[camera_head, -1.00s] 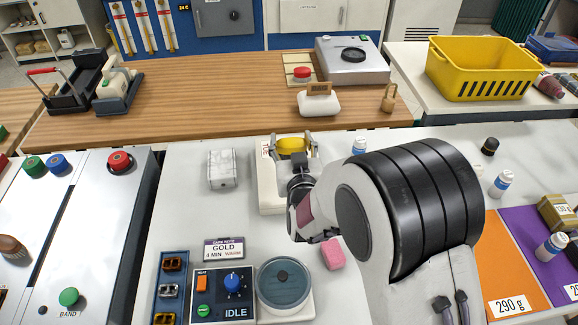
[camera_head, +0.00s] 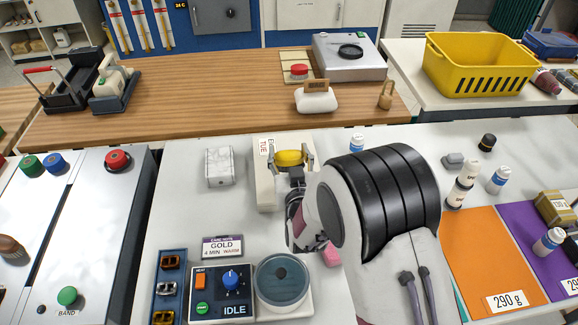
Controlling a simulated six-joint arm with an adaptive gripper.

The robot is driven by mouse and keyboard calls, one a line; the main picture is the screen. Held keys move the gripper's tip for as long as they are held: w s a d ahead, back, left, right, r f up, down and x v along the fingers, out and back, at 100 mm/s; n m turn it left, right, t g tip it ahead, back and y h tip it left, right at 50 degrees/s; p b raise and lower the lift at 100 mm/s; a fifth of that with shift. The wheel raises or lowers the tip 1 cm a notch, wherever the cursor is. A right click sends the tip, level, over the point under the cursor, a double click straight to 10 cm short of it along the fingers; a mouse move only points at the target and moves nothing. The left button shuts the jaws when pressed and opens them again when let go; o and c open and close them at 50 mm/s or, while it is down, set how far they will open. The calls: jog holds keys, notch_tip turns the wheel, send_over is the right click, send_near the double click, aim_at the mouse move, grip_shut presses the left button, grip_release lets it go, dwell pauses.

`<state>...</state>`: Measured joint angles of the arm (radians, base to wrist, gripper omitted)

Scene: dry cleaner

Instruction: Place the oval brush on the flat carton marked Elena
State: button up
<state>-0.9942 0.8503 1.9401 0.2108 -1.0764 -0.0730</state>
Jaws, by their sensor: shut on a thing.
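The oval brush (camera_head: 289,158) looks like the yellow rounded thing between the fingers of my gripper (camera_head: 293,160). My gripper is shut on it. The cream flat carton (camera_head: 264,192) stands on the white table below and around it in the picture; its label reads "Elena TUE". The brush is over the carton's far half in this view. I cannot tell whether the brush touches the carton's top.
A white box (camera_head: 219,168) stands left of the carton. A timer panel (camera_head: 222,297) and a round-lidded dish (camera_head: 283,283) are in front. A pink block (camera_head: 332,255) lies close to my arm. Several small bottles stand to the right, near an orange mat (camera_head: 488,255).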

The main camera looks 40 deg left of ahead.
jog(key=shift+f, duration=0.5)
jog(key=shift+f, duration=0.1)
jog(key=shift+f, duration=1.8)
jog(key=shift+f, duration=0.1)
jog(key=o, duration=1.1)
